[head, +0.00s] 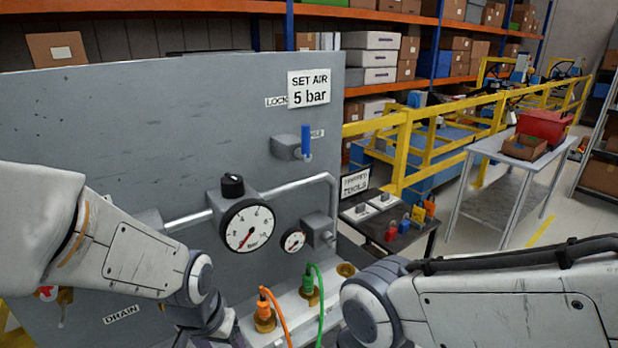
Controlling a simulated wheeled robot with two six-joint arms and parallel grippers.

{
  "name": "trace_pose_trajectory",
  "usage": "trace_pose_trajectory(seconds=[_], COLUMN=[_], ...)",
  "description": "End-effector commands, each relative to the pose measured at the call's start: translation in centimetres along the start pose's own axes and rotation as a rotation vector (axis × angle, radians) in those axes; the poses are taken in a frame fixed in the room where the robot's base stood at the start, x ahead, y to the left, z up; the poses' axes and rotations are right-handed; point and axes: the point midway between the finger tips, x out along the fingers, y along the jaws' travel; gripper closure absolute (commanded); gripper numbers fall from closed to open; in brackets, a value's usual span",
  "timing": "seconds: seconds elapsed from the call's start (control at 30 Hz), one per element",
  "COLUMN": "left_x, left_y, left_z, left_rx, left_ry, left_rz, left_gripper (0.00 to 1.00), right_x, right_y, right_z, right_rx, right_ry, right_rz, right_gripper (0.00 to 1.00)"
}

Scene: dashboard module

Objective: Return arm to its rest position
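My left arm (130,250) reaches in from the left, in front of the grey panel, and bends down at the wrist (210,320) to the bottom edge. My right arm (500,300) comes in from the right, with its rounded joint (368,312) near the bottom middle. Both grippers are out of view below the frame, so what they hold cannot be seen. The grey panel (130,120) carries a large gauge (248,227) under a black knob (232,186), a small gauge (293,241) and a blue lever (306,142) standing upright.
An orange hose fitting (264,308) and a green one (309,284) stand on a ledge between my arms. A small dark table (400,240) with padlocks is right of the panel. A yellow railing (430,125), a grey cart (500,155) and shelves stand behind.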

Motion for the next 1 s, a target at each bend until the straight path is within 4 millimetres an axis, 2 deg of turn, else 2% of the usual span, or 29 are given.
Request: trace_pose_trajectory(seconds=[0.27, 0.5, 0.6, 0.7, 1.0], left_x=[-3.0, -6.5, -7.4, -7.8, -7.8], left_y=[5.8, 10.5, 11.3, 11.6, 11.6], left_z=[2.7, 7.3, 8.8, 9.5, 9.6], left_rx=[0.199, 0.427, 0.488, 0.513, 0.513], left_ry=[-0.055, -0.128, -0.152, -0.165, -0.166], left_rz=[0.056, 0.111, 0.123, 0.126, 0.126], left_gripper=[0.3, 0.3, 0.3, 0.3, 0.3], right_x=[-0.5, -1.0, -1.1, -1.1, -1.1], right_y=[0.0, -0.1, -0.1, -0.1, -0.1], right_z=[0.0, -0.1, -0.1, -0.1, -0.1], right_rx=[0.0, 0.0, 0.0, 0.0, 0.0], right_ry=[0.0, 0.0, 0.0, 0.0, 0.0], right_rz=[0.0, 0.0, 0.0, 0.0, 0.0], right_gripper=[0.35, 0.35, 0.35, 0.35, 0.35])
